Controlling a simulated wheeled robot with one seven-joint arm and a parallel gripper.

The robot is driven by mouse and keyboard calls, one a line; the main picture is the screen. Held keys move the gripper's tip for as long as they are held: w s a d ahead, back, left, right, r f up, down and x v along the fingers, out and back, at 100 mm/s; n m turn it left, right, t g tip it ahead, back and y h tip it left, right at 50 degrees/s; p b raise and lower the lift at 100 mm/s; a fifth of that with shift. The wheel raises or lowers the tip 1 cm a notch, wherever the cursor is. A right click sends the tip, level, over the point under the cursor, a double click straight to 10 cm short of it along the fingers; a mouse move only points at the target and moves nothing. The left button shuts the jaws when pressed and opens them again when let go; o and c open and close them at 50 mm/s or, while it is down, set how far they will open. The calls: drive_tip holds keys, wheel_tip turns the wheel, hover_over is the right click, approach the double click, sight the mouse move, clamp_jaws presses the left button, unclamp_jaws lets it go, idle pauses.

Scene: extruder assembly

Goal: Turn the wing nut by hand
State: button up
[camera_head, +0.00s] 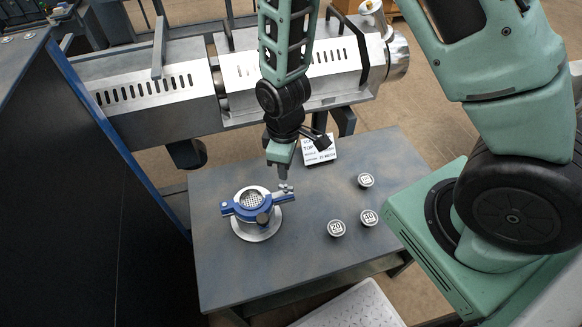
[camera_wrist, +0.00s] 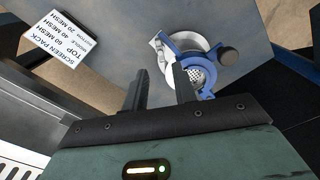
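The blue clamp (camera_head: 245,211) lies around a round metal mesh screen on the table. A small silver wing nut (camera_head: 286,188) shows at the clamp's right end. In the wrist view a silver piece, apparently the wing nut (camera_wrist: 157,47), lies just beyond the gap between the fingers. My gripper (camera_head: 281,168) points down just above the wing nut in the head view. In the wrist view (camera_wrist: 160,85) its two dark fingers stand apart with nothing visible between them. The right finger overlaps part of the clamp in that view. I cannot tell whether a finger touches the nut.
The grey table (camera_head: 300,265) carries round weights or caps marked 20 (camera_head: 337,228), 40 (camera_head: 370,217) and one more (camera_head: 365,180). A white screen-pack sign (camera_head: 319,149) stands behind. The extruder barrel (camera_head: 150,92) runs along the back. A dark cabinet (camera_head: 80,190) bounds the left.

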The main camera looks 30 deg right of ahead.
sight(286, 187)
wheel_tip(286, 187, down, 8)
drive_tip(key=b, duration=0.6)
drive_tip(key=shift+b, duration=0.3)
drive_tip(key=shift+r, duration=0.2)
drive_tip(key=shift+f, duration=0.1)
drive_tip(key=shift+c, duration=0.3)
clamp_jaws()
